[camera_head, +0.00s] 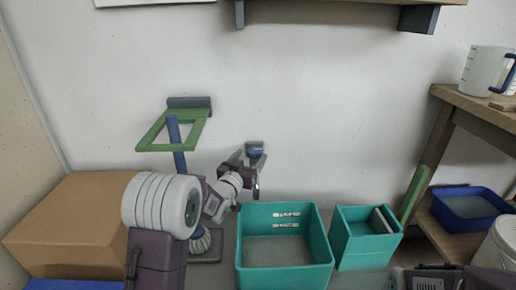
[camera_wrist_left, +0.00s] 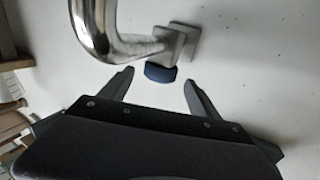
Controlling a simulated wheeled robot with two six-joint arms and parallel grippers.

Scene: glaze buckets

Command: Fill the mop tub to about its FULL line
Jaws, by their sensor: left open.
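The large teal tub (camera_head: 327,245) stands open below the tap, with white marks on its inner back wall. Its floor looks grey, and I cannot tell whether it holds water. The tap has a blue handle (camera_head: 255,151) on the wall and a metal spout (camera_head: 257,190) above the tub's back edge. In the left wrist view the blue handle (camera_wrist_left: 160,73) sits beside the bent metal pipe (camera_wrist_left: 103,30). My left gripper (camera_head: 246,160) is open, its fingertips either side of the handle in the picture; contact is not clear.
A smaller teal bin (camera_head: 366,255) stands right of the tub. A cardboard box (camera_head: 70,215) is at the left, near a green frame on a blue post (camera_head: 176,135). A wooden shelf (camera_head: 455,100) at the right holds a white jug (camera_head: 485,72) and, lower, a blue tray (camera_head: 470,219).

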